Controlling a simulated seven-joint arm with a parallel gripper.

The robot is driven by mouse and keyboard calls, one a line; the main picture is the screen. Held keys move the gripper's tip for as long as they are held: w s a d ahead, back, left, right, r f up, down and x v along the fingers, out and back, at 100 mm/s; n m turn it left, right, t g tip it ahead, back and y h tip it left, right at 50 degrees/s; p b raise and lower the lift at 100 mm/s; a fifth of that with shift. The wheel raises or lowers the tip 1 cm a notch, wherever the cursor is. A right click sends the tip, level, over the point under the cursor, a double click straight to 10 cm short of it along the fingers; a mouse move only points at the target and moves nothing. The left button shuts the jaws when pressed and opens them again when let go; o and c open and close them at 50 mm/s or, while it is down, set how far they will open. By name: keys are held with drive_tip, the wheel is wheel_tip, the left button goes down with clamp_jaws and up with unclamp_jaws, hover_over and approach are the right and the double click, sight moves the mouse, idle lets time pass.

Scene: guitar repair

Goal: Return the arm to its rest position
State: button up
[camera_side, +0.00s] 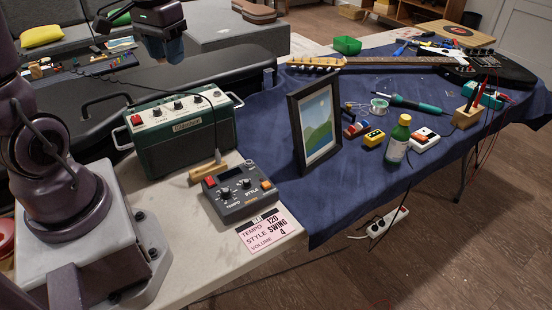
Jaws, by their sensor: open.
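My gripper (165,50) hangs at the top left, in the air above and behind the green amplifier, pointing down. It is open and nothing shows in it. The top of the arm is cut off by the picture's edge. The green amplifier (180,140), with a handle at each end and a red switch, stands on the pale tabletop. The dark rhythm box (240,190) with knobs and a red button sits in front of it. My gripper is clear of both.
A pink settings card (268,228) lies at the table's front edge. A framed picture (317,125) stands upright on the blue cloth (265,130). A green bottle (397,142), small pedals, a soldering iron (415,103) and a guitar (400,62) lie right. A black case (190,80) is behind.

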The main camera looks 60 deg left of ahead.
drive_tip(key=s+d+r+m+t, duration=0.2)
drive_tip(key=d+r, duration=0.1)
drive_tip(key=d, duration=0.6)
drive_tip(key=s+d+r+m+t, duration=0.2)
drive_tip(key=d+r+t, duration=0.1)
drive_tip(key=d, duration=0.5)
drive_tip(key=shift+s+d+r+m, duration=0.15)
drive_tip(key=shift+s+d+m, duration=0.2)
drive_tip(key=shift+d+m, duration=0.05)
idle(1.5)
